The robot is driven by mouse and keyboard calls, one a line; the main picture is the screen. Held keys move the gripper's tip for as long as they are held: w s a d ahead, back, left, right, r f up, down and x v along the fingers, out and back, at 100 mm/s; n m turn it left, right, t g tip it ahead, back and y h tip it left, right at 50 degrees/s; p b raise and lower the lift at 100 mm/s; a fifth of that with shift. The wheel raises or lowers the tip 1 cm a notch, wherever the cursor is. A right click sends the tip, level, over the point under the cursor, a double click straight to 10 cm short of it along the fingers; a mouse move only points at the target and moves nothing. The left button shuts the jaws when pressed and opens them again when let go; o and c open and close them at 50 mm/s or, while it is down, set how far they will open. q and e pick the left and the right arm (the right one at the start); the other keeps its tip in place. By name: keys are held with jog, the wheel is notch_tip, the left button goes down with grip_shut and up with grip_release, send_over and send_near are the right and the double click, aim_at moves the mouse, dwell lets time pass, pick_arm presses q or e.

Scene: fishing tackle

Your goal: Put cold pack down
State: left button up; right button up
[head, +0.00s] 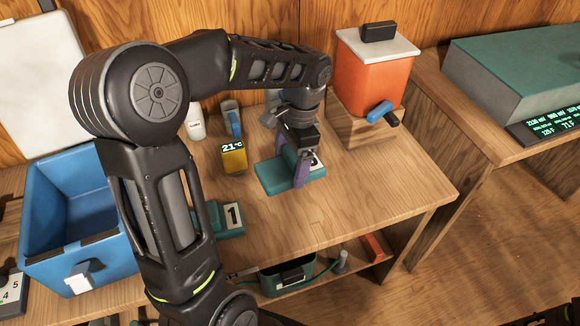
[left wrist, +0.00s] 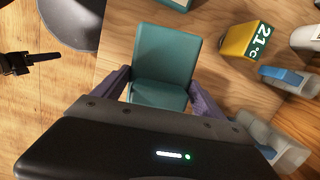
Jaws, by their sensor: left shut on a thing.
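My left gripper (head: 301,172) has its purple fingers shut on a teal block, which I take to be the cold pack (head: 290,155). In the left wrist view the teal cold pack (left wrist: 165,55) shows between the two fingers. Below it in the head view is a flat teal piece (head: 272,180) on the wooden table (head: 350,190). I cannot tell whether this is part of the pack or a separate thing, nor whether the pack touches the table. The gripper hides part of it.
A yellow 21°C display (head: 234,158) stands left of the gripper. A blue bin (head: 70,180) stands left and an orange drum with a tap (head: 370,80) at the back right. The table's right front is clear.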

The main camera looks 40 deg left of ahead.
dwell(0.5)
pick_arm(q)
jog(key=w+d+f+n, duration=0.2)
jog(key=w+d+n, duration=0.4)
jog(key=w+d, duration=0.4)
jog(key=shift+w+d+f+h, duration=0.3)
jog(key=shift+d+f+h, duration=0.1)
jog(key=shift+d, duration=0.8)
